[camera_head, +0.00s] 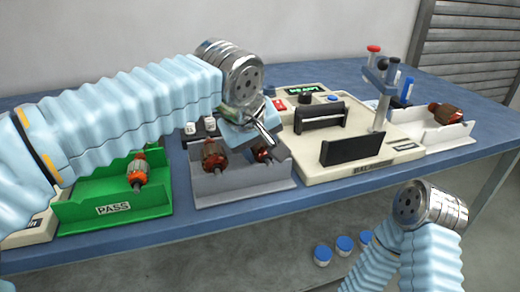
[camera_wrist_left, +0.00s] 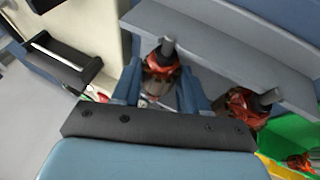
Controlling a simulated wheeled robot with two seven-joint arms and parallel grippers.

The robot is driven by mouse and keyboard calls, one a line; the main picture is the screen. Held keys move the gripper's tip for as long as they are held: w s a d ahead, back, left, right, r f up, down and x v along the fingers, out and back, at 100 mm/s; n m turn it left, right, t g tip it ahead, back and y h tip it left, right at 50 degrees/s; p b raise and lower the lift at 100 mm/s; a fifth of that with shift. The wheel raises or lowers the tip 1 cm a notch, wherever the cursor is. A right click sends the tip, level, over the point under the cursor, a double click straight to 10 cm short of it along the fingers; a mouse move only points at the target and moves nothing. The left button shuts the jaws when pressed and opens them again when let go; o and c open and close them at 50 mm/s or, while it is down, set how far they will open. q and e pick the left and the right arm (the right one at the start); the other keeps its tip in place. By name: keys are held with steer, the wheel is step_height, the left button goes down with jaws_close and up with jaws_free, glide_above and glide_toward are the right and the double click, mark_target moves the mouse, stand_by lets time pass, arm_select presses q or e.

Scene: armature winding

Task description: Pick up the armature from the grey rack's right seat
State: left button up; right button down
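The grey rack (camera_head: 240,190) stands at the middle of the table. An orange-and-dark armature (camera_head: 264,153) is in its right seat, partly hidden by my left gripper. My left gripper (camera_head: 262,138) is above that seat, pointing down. In the left wrist view, its blue fingers (camera_wrist_left: 160,92) stand apart on either side of the armature (camera_wrist_left: 160,64), whose shaft end points up in the picture. I see no clear grip on it. A second armature (camera_head: 213,157) lies in the rack's left seat. My right gripper is not visible; only that arm's wrist shows at lower right.
A green PASS tray (camera_head: 100,212) with an armature (camera_head: 138,172) is left of the rack. A cream balancing machine (camera_head: 345,160) with black supports and a post is close on the right. A white tray (camera_head: 460,135) holds another armature. Blue-capped jars (camera_head: 322,255) are below.

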arm_select(q)
steer(key=c, duration=0.7)
steer(key=shift+r, duration=0.1)
